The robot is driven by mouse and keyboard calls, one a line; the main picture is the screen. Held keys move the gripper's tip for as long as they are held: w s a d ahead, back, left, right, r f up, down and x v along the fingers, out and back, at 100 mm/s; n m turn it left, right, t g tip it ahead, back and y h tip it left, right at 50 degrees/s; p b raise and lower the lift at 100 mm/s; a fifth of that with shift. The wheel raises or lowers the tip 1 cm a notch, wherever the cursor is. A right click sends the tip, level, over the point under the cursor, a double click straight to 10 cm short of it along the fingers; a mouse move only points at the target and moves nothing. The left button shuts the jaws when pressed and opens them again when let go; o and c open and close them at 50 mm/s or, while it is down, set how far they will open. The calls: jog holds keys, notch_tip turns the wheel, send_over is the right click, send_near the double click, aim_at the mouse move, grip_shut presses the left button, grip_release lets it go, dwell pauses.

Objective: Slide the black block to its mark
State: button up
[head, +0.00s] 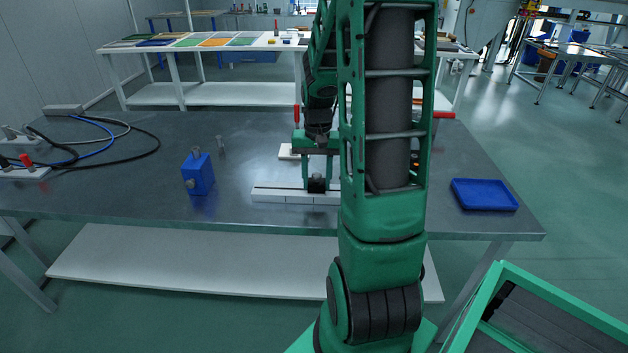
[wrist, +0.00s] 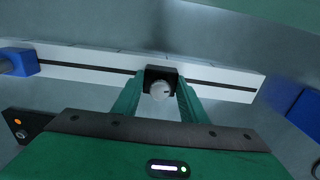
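The black block (head: 317,185) sits on a long white rail (head: 270,195) near the table's front edge. In the wrist view the block (wrist: 161,73) straddles the dark slot of the rail (wrist: 220,82), and a pale round knob (wrist: 160,91) faces the camera. My gripper (head: 318,183) reaches down over it. Its green fingers (wrist: 161,80) lie against the block's two sides and look shut on it. Fine lines cross the rail, but I cannot tell which is the mark. My arm hides the rail's right end in the head view.
A blue block (head: 198,174) with a pin on top stands left of the rail. Cables (head: 100,140) and clamps lie at the far left. A blue tray (head: 484,194) sits at the right. The tabletop between the blue block and the cables is clear.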

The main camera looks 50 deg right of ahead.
grip_shut()
jog(key=shift+w+a, duration=0.25)
jog(key=shift+w, duration=0.1)
jog(key=o, duration=1)
grip_release()
jog(key=shift+c, duration=0.2)
notch_tip(320, 180, up, 11)
jog(key=shift+f, duration=0.15)
